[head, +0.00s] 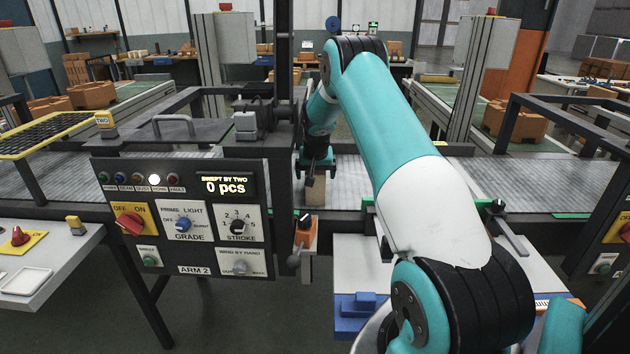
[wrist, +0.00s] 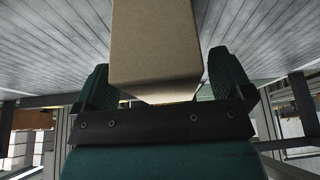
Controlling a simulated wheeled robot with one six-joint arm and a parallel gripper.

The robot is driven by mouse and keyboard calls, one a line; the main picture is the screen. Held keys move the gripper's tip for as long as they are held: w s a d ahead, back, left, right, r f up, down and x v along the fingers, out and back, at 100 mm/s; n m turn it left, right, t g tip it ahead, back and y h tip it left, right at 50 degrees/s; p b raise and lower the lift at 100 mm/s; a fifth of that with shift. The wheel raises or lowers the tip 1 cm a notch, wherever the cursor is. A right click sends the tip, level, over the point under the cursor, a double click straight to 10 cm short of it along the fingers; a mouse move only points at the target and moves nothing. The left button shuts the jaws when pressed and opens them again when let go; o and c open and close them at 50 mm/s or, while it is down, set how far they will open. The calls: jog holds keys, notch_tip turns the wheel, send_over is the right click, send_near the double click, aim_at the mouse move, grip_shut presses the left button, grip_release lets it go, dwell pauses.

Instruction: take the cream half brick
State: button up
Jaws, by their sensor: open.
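The cream half brick (wrist: 155,45) fills the upper middle of the wrist view, a plain tan block standing between the two fingers of my gripper (wrist: 162,80). The fingers are open, one on each side of the brick, and I cannot tell how narrow the gaps are. In the head view the brick (head: 315,194) stands upright on the grey conveyor. My gripper (head: 318,172) is right above it, pointing down, and hides its top.
A control panel (head: 188,218) stands in front of the belt at left, its counter showing 0 pcs. An orange-topped post (head: 304,235) is just nearer than the brick. The ribbed conveyor (head: 350,185) is bare around the brick. A white table (head: 40,250) is at the left.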

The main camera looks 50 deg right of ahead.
jog(key=shift+w+d, duration=0.9)
jog(key=shift+w+d+f+p, duration=0.2)
jog(key=shift+f+p, duration=0.2)
jog(key=shift+p, duration=0.25)
jog(key=shift+f, duration=0.15)
jog(key=shift+f+b, duration=0.25)
jog(key=shift+b, duration=0.1)
jog(key=c, duration=1.1)
jog(key=shift+r, duration=0.1)
jog(key=c, duration=0.3)
jog(key=shift+r, duration=0.15)
